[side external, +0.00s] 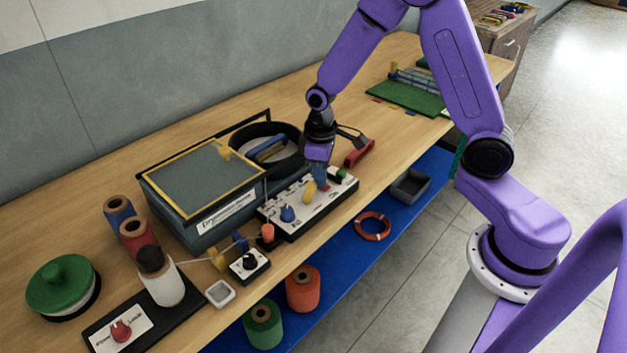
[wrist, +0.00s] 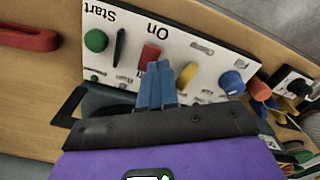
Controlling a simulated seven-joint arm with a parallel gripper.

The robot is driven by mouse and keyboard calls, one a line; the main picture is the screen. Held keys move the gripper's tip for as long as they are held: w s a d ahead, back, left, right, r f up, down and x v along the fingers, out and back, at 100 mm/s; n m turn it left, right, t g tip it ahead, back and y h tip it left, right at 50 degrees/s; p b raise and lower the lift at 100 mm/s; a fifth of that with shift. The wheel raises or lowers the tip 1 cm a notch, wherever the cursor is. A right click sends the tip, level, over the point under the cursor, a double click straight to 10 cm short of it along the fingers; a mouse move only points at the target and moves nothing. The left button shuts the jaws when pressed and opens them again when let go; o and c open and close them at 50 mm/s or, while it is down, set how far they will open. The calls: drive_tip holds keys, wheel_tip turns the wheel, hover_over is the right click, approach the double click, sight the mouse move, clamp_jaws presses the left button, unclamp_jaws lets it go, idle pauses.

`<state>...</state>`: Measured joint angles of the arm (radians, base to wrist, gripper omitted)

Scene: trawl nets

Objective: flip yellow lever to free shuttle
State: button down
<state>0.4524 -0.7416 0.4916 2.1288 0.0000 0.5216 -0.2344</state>
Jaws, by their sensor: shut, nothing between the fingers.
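The yellow lever (side external: 309,191) stands on a white control panel (side external: 292,222) at the bench's front edge. In the wrist view the yellow lever (wrist: 188,73) is just right of my fingertips. My gripper (side external: 320,172) is over the panel, pointing down. Its blue fingers (wrist: 161,80) are together and empty, close to a red control (wrist: 149,56) and beside the yellow lever. Whether they touch either one cannot be told. I cannot pick out the shuttle for certain.
A blue knob (side external: 287,214) and a green button (wrist: 96,41) share the panel. A lidded box (side external: 180,220) and a black round bowl (side external: 292,165) stand behind it. A red handle (side external: 359,152) lies to the right. Spools crowd the left; bare bench lies behind.

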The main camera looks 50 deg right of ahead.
sight(308, 193)
drive_tip(key=shift+a, duration=0.1)
idle(0.3)
drive_tip(key=shift+a, duration=2.1)
drive_tip(key=shift+d+r, duration=0.25)
drive_tip(key=shift+r, duration=0.9)
drive_tip(key=shift+d+r, duration=0.3)
drive_tip(key=shift+r, duration=0.8)
drive_tip(key=shift+d+r, duration=0.25)
drive_tip(key=shift+r, duration=1)
